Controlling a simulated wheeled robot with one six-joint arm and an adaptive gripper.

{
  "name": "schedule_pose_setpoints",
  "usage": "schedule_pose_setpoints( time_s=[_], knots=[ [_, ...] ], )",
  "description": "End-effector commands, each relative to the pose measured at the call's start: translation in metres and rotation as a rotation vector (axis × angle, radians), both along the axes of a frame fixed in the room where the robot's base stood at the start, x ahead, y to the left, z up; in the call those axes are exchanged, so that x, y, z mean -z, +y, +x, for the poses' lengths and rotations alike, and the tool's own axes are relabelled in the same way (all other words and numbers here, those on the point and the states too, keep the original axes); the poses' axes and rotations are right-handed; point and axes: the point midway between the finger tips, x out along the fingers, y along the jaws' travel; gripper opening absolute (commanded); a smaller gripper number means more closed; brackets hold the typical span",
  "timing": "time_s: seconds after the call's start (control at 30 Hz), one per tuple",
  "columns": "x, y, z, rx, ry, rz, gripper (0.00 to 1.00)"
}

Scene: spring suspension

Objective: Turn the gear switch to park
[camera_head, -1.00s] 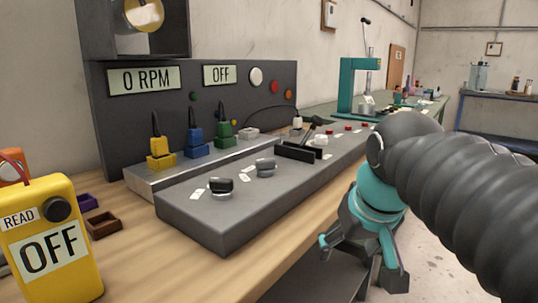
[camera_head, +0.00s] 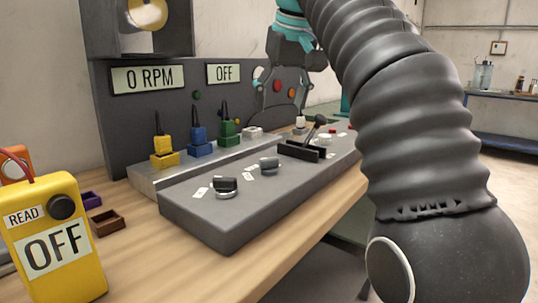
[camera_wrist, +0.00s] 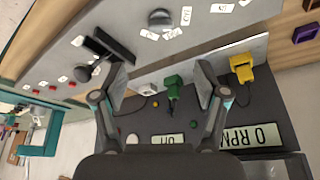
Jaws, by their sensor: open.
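The grey control console lies along the bench. It carries a near black-and-grey knob (camera_head: 224,187), a second grey knob (camera_head: 269,164) and a black lever (camera_head: 316,130) in a black slotted block. White labels beside them are too small to read, so I cannot tell which control is the gear switch. My gripper (camera_head: 279,105) is open and empty, raised above the far part of the console, in front of the dark panel. In the wrist view its fingers (camera_wrist: 164,82) are spread apart, with the lever (camera_wrist: 95,46) to their left and one knob (camera_wrist: 160,18) beyond them.
Yellow, blue and green plugs (camera_head: 228,130) stand on a metal strip behind the console. A yellow meter (camera_head: 56,240) reading "OFF" stands at front left.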

Motion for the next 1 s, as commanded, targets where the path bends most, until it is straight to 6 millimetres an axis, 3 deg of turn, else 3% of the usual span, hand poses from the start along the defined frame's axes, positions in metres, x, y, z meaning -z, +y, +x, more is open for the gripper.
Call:
schedule_pose_setpoints(
  time_s=[0.23, 0.73, 1.0],
  knots=[
    [0.019, 0.004, 0.007, -0.004, 0.002, 0.000, 0.73],
    [0.103, 0.017, 0.038, -0.004, 0.002, -0.001, 0.73],
    [0.124, 0.021, 0.048, -0.004, -0.001, 0.000, 0.73]
  ],
)
